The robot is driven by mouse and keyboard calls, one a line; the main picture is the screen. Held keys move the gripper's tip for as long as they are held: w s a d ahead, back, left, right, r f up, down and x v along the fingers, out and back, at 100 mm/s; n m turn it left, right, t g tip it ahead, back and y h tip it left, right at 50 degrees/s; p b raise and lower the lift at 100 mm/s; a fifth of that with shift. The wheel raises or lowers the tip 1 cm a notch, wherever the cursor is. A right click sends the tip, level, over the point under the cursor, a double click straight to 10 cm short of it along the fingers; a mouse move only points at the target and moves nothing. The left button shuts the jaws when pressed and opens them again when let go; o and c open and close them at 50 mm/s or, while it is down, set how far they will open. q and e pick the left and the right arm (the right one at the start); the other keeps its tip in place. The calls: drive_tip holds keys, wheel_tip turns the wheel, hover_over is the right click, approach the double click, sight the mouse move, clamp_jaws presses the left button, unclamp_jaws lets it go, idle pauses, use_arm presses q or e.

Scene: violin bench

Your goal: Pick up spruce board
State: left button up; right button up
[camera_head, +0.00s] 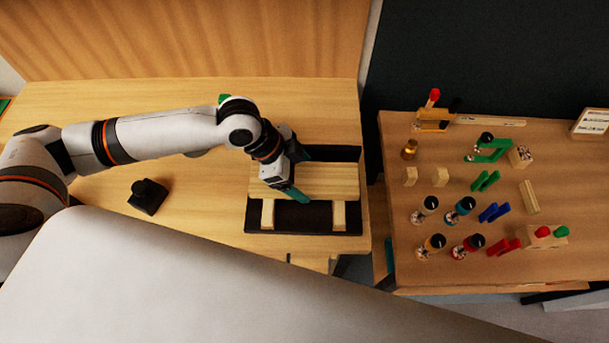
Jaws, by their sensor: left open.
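The spruce board (335,183) is a pale, flat wooden piece. It lies across two light wooden supports on a black mat (283,222) near the right end of the left bench. My left gripper (299,176) is above the board's left part, its teal fingers apart, one toward the front edge and one toward the back. I cannot tell whether the fingers touch the board. The gripper and wrist hide part of the board's left and back area. My right gripper is not in view.
A small black object (148,196) sits on the left bench (90,240). A second bench (480,270) at the right holds several bottles, coloured clamps and small wood blocks, with a gap between the benches. A wooden panel (180,40) stands behind the left bench.

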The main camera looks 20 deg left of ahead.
use_arm(q)
drive_tip(key=shift+d+f, duration=0.1)
drive_tip(key=shift+f, duration=0.05)
drive_tip(key=c, duration=0.9)
